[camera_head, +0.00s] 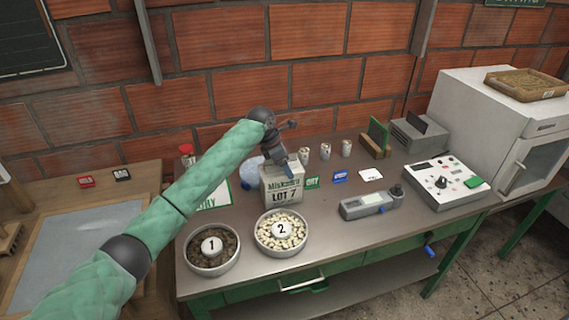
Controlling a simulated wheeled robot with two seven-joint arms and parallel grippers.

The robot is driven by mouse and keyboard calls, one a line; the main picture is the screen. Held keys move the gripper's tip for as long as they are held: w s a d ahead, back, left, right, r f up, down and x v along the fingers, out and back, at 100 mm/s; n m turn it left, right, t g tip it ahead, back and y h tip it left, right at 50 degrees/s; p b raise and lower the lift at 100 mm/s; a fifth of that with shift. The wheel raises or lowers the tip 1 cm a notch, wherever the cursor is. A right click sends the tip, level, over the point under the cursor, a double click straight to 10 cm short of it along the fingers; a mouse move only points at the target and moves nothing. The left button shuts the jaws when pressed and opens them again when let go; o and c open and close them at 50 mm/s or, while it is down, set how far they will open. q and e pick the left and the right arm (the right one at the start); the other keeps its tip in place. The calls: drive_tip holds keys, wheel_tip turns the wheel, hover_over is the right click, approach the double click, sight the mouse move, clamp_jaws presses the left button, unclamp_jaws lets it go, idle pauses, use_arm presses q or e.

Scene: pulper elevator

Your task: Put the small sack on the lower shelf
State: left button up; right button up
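The small sack (281,190) is a pale grey, block-like bag marked "LOT 7". It stands upright on the grey table behind bowl 2. My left arm comes in from the left, and its gripper (288,170) points down at the top of the sack. Blue fingertip parts show against the sack's upper edge. I cannot tell whether the fingers are closed on it. The lower shelf (335,299) is a grey board under the table, partly visible below the green front rail. My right gripper is not in view.
Bowl 1 (212,265) with dark contents and bowl 2 (281,246) with pale beans stand at the front edge. A grey handheld meter (366,204) and a control box (446,183) lie to the right. Small cups and cards stand behind. A green drawer front (302,283) hangs above the shelf.

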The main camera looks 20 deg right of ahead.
use_arm(q)
drive_tip(key=o, duration=2)
drive_tip(key=shift+o, duration=0.2)
